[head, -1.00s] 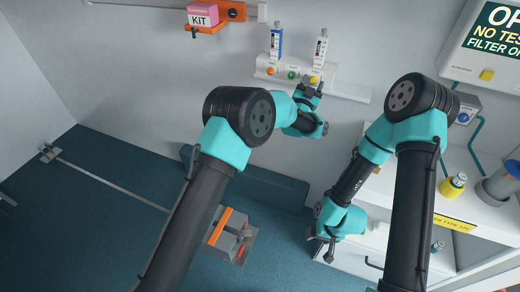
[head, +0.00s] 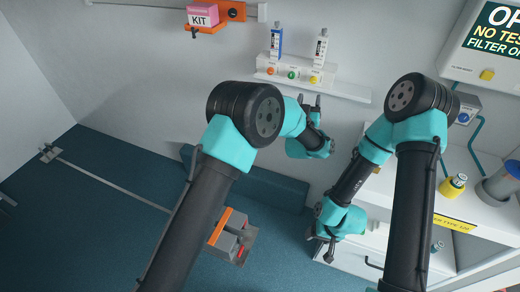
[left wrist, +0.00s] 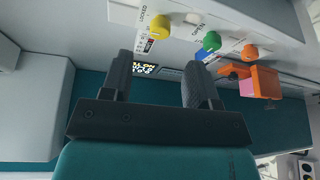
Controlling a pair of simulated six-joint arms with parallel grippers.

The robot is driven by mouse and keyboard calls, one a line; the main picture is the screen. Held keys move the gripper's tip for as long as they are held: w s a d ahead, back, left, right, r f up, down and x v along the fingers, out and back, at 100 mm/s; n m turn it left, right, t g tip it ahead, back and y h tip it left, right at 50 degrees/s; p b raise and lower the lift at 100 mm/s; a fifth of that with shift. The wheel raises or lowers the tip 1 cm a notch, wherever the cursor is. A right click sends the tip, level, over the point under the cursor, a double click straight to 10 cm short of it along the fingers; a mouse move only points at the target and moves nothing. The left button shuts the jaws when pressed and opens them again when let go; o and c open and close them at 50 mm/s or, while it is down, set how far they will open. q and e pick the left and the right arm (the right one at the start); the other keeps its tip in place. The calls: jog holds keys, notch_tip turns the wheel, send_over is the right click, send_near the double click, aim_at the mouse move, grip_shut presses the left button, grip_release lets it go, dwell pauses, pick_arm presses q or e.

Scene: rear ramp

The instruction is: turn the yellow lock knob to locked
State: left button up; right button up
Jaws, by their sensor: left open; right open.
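The yellow lock knob (head: 314,79) is the rightmost of three knobs on a white wall panel in the head view. In the left wrist view the yellow knob (left wrist: 160,27) lies above the gap between my fingers, near a label reading LOCKED. Its turned position is too small to read. My left gripper (head: 309,100) is open and empty, just below the panel, apart from the knob. Its two fingers also show in the left wrist view (left wrist: 158,75). My right gripper (head: 321,246) is open and empty, low beside the white cabinet.
A green knob (head: 292,75) and an orange knob (head: 270,71) sit left of the yellow one. A narrow white shelf (head: 345,91) juts out under the panel. A pink KIT box (head: 203,16) is on an orange wall bracket. A white cabinet (head: 388,222) stands at right.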

pick_arm(q)
jog(key=v, duration=1)
jog(key=w+a+f+g+y, duration=0.1)
jog(key=a+f+g, duration=0.5)
jog(key=a+f, duration=0.7)
jog(key=shift+w+a+y, duration=0.2)
jog(key=shift+a+y, duration=0.2)
jog(key=shift+a, duration=0.55)
jog(key=s+a+f+n+g+y, duration=0.1)
jog(key=s+a+f+g, duration=0.3)
jog(key=s+a+f, duration=0.3)
jog(key=s+a+f+n+g+y, duration=0.1)
jog(key=s+a+f+g, duration=0.4)
jog(key=a, duration=0.5)
jog(key=s+a+f+n+g, duration=0.1)
jog(key=s+a, duration=0.3)
jog(key=s, duration=0.4)
jog(key=s+a+f+g, duration=0.3)
jog(key=s+a+g, duration=0.1)
jog(key=s, duration=0.5)
jog(key=shift+a+n+g+h, duration=0.2)
jog(key=shift+n+g+h, duration=0.1)
jog(key=shift+n, duration=0.1)
